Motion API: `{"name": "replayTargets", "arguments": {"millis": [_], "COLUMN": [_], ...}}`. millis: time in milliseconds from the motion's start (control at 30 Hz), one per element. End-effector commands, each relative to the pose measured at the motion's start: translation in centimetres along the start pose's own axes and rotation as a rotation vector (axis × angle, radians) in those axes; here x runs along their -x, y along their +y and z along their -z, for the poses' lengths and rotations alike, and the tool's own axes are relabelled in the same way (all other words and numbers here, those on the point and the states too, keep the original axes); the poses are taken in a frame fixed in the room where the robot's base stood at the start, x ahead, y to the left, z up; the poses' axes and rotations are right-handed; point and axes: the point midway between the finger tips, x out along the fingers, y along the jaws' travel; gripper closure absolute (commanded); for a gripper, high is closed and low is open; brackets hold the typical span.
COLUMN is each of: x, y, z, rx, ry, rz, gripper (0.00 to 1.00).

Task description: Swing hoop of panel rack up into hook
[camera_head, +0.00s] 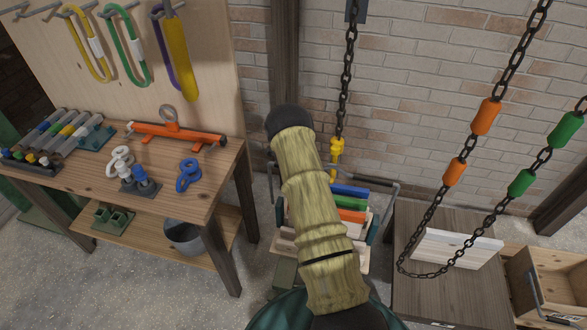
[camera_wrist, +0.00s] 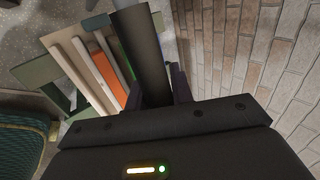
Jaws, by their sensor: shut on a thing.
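The panel rack (camera_head: 283,243) stands low by the brick wall, holding blue, green and orange panels; it also shows in the wrist view (camera_wrist: 62,62). Its grey hoop (camera_head: 393,190) shows at the rack's right end in the head view; my arm covers much of the rack. A yellow hook (camera_head: 337,147) hangs on a dark chain above the rack's back, apart from the visible part of the hoop. In the wrist view my gripper (camera_wrist: 156,92) is shut on a dark bar, which looks like the hoop (camera_wrist: 138,45). The head view hides my gripper behind my arm.
A workbench (camera_head: 205,190) with tools stands left, with a grey bucket (camera_head: 184,237) below. A chain loop with orange and green sleeves (camera_head: 455,171) hangs right, over a grey-brown table (camera_head: 425,285). A wooden crate (camera_head: 545,285) stands far right. The brick wall is close behind.

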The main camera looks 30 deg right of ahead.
Motion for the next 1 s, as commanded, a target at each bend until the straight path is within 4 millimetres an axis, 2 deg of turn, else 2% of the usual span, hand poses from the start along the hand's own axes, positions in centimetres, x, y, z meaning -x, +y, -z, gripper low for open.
{"name": "replayTargets", "arguments": {"millis": [33, 133, 167, 233, 667, 867, 1000], "x": [0.1, 0.1, 0.1, 0.0, 0.5, 2.4, 4.5], "y": [0.1, 0.1, 0.1, 0.1, 0.0, 0.0, 0.0], "z": [-0.6, -0.5, -0.5, -0.4, -0.1, -0.1, -0.2], "rx": [-0.003, -0.004, -0.005, -0.005, -0.004, -0.003, -0.003], "ry": [-0.011, -0.011, -0.011, -0.009, -0.003, -0.004, -0.005], "rz": [-0.003, -0.004, -0.004, -0.004, -0.001, -0.001, 0.000], "gripper": [1.00, 1.00, 0.71, 0.58, 0.56, 0.56, 0.56]}}
